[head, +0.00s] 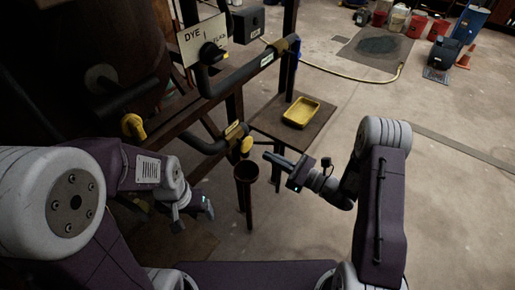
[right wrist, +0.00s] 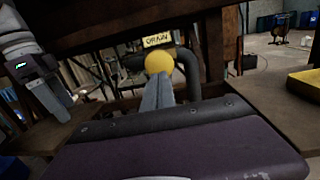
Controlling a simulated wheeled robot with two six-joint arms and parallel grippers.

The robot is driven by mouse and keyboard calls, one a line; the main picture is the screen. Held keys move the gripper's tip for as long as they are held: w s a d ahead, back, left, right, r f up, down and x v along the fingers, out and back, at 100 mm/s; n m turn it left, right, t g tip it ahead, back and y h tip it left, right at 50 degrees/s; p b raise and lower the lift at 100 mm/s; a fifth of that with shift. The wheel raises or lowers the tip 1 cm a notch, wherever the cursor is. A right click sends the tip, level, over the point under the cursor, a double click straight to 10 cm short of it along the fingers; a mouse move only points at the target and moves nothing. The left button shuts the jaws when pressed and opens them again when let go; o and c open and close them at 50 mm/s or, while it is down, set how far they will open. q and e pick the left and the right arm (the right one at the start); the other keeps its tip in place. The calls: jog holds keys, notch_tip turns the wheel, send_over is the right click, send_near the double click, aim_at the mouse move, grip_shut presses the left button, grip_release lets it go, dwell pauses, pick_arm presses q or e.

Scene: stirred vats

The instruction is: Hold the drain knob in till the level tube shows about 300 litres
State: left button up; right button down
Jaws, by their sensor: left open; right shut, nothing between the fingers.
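The yellow drain knob (head: 246,145) sits at the end of a pipe low on the vat frame. It also shows in the right wrist view (right wrist: 158,62), under a yellow DRAIN label (right wrist: 157,41). My right gripper (head: 266,156) is shut and empty. Its fingertips point at the knob from the right, with a small gap in the head view; in the right wrist view they overlap its lower edge. My left gripper (head: 207,208) hangs open and empty, low and left of the knob. I cannot make out a level tube or its reading.
A dark funnel on a post (head: 245,173) stands just below the knob. A yellow tray (head: 301,112) lies on a small table (head: 318,128) behind my right gripper. Floor is open at right.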

aim_at(249, 145)
jog(key=x, duration=0.4)
jog(key=shift+a+p, duration=0.2)
jog(key=shift+p, duration=0.1)
jog(key=shift+w+a, duration=0.35)
jog(key=shift+w+a, duration=0.2)
jog(key=shift+a, duration=0.15)
jog(key=shift+w+a, duration=0.25)
jog(key=shift+a, duration=0.1)
jog(key=shift+r, duration=0.15)
jog(key=shift+w+r, duration=0.1)
jog(key=shift+r, duration=0.05)
dwell(0.9)
dwell(5.1)
